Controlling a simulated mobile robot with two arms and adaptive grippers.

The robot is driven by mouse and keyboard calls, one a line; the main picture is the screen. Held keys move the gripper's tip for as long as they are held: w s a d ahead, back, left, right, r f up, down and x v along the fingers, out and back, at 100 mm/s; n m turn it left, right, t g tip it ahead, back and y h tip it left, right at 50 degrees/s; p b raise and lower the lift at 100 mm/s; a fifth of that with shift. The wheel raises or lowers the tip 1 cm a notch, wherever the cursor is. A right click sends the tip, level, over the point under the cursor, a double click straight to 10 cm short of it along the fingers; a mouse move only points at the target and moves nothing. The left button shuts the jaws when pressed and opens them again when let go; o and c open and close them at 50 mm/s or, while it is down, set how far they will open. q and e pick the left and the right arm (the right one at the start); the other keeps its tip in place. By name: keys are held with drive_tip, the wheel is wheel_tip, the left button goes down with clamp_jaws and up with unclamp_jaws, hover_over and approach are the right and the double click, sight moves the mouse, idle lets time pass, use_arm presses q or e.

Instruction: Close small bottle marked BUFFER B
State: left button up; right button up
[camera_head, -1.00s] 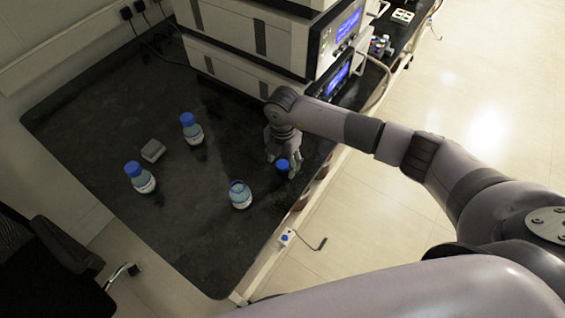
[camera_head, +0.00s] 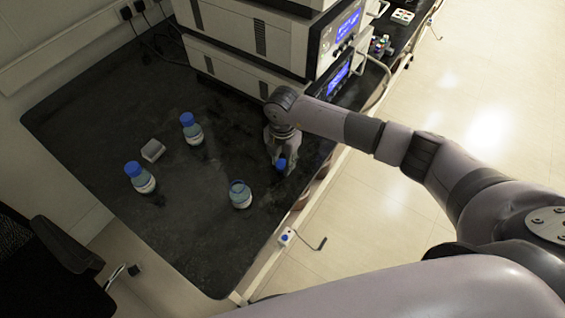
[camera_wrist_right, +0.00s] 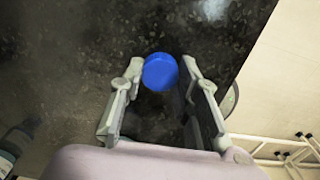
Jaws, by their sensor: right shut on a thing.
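My right gripper (camera_head: 281,166) is shut on a blue cap (camera_head: 281,163), low over the dark bench near its right edge. In the right wrist view, the cap (camera_wrist_right: 160,72) sits between the two fingertips (camera_wrist_right: 161,82). Two more bottles, left (camera_head: 140,177) and back (camera_head: 192,129), stand upright with blue caps on. The labels are too small to read, so I cannot tell which is BUFFER B. My left gripper is not in view.
A small grey block (camera_head: 153,150) lies between the capped bottles. Stacked white instruments (camera_head: 250,45) with blue screens stand at the back, near my right forearm. The bench front (camera_head: 205,250) is clear. A black chair (camera_head: 60,260) stands at lower left.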

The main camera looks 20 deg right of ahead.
sight(283, 164)
use_arm(q)
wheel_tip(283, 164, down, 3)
drive_tip(key=b, duration=0.2)
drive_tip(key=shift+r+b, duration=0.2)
drive_tip(key=shift+b, duration=0.1)
use_arm(e)
wheel_tip(283, 164, up, 20)
